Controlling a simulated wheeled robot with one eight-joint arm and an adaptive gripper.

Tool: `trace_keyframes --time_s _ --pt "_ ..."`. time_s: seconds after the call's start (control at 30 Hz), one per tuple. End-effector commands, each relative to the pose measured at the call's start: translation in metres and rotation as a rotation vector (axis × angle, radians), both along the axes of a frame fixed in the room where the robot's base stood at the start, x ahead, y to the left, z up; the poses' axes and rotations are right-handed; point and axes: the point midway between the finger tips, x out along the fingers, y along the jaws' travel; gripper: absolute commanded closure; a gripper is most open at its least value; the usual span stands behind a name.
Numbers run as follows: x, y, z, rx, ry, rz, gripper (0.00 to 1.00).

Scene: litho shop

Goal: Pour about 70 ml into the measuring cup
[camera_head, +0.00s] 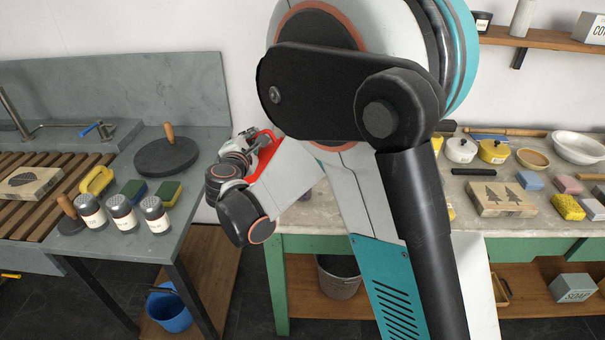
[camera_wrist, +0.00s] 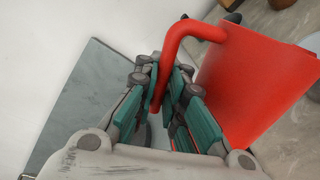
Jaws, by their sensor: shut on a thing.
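A red jug (camera_wrist: 255,80) with a curved red handle (camera_wrist: 200,30) fills the right of the wrist view. My gripper (camera_wrist: 168,88) is shut on the handle, with its green-padded fingers on either side. In the head view my gripper (camera_head: 248,146) is at the gap between the grey sink counter and the green-framed table, and a bit of the red jug (camera_head: 266,137) shows beside it. The jug's contents are hidden, and I cannot tell how far it is tilted. I cannot make out a measuring cup; my arm covers part of the table.
The grey counter (camera_head: 200,180) on the left holds several shakers (camera_head: 122,213), sponges and a dark disc (camera_head: 166,156). The table (camera_head: 480,218) on the right is crowded with pots, wood blocks (camera_head: 500,198) and sponges. A blue bucket (camera_head: 168,311) and a grey bin (camera_head: 339,277) stand low down.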

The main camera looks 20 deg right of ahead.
Motion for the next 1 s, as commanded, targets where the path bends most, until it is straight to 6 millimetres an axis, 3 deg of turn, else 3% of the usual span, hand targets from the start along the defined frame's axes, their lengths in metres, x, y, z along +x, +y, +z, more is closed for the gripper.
trace_keyframes --time_s 1.0 --pt "-0.0010 -0.0037 0.0046 0.031 -0.010 0.000 1.00"
